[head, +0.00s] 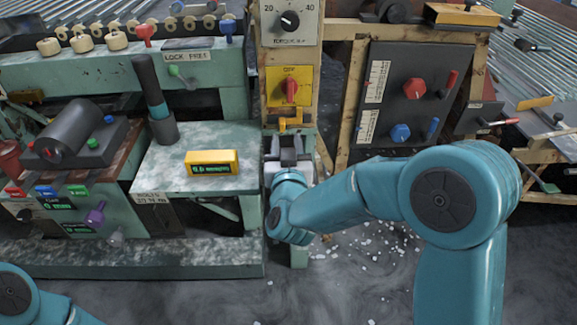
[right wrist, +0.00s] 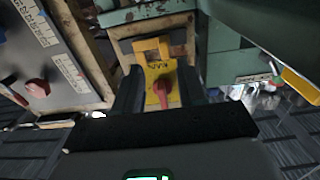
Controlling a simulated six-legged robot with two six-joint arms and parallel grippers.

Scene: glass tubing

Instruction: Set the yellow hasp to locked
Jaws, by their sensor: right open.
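The yellow hasp (head: 290,123) is a small bracket on the wooden post, just below a yellow switch plate (head: 302,78) with a red rotary handle (head: 290,89). In the right wrist view the hasp (right wrist: 152,45) shows beyond the fingertips, with the red handle (right wrist: 161,92) between the fingers in the picture. My right gripper (head: 288,146) is just below the hasp in the head view. Its two dark fingers (right wrist: 160,76) are apart and hold nothing. I cannot tell whether they touch the hasp. My left gripper is out of view.
A grey panel with red (head: 415,89) and blue knobs (head: 400,133) is right of the post. A dial (head: 289,20) sits above the switch. On the left, a green bench (head: 215,150) carries a yellow digital meter (head: 212,163). White fragments (head: 375,240) lie on the floor.

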